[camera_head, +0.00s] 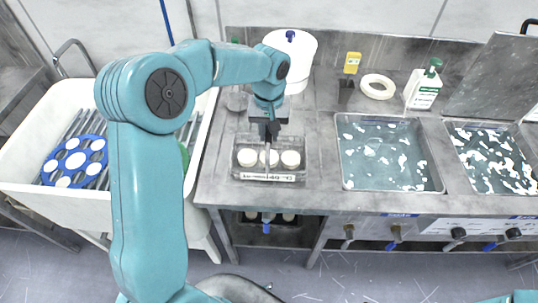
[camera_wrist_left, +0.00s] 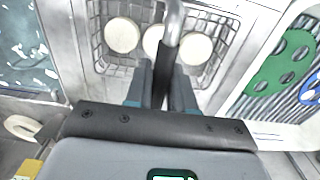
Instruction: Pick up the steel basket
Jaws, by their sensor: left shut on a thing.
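The steel basket (camera_head: 243,174) is a wire basket on the steel bench, with several round white pieces in a row inside. In the left wrist view the basket (camera_wrist_left: 108,64) shows its mesh and a thick metal handle rising over the middle. My left gripper (camera_head: 268,140) reaches down over the middle of the basket. In the left wrist view the left gripper (camera_wrist_left: 163,68) is shut on the basket's handle. The basket appears to sit on the bench; any gap beneath it is hard to tell. My right gripper is not in view.
A water-filled basin (camera_head: 385,160) lies right of the basket, with a second basin (camera_head: 490,160) beyond. Behind stand a white bucket (camera_head: 298,55), a white ring (camera_head: 378,87) and a green-capped bottle (camera_head: 423,88). A white sink (camera_head: 30,150) holding a blue disc (camera_head: 92,145) is at left.

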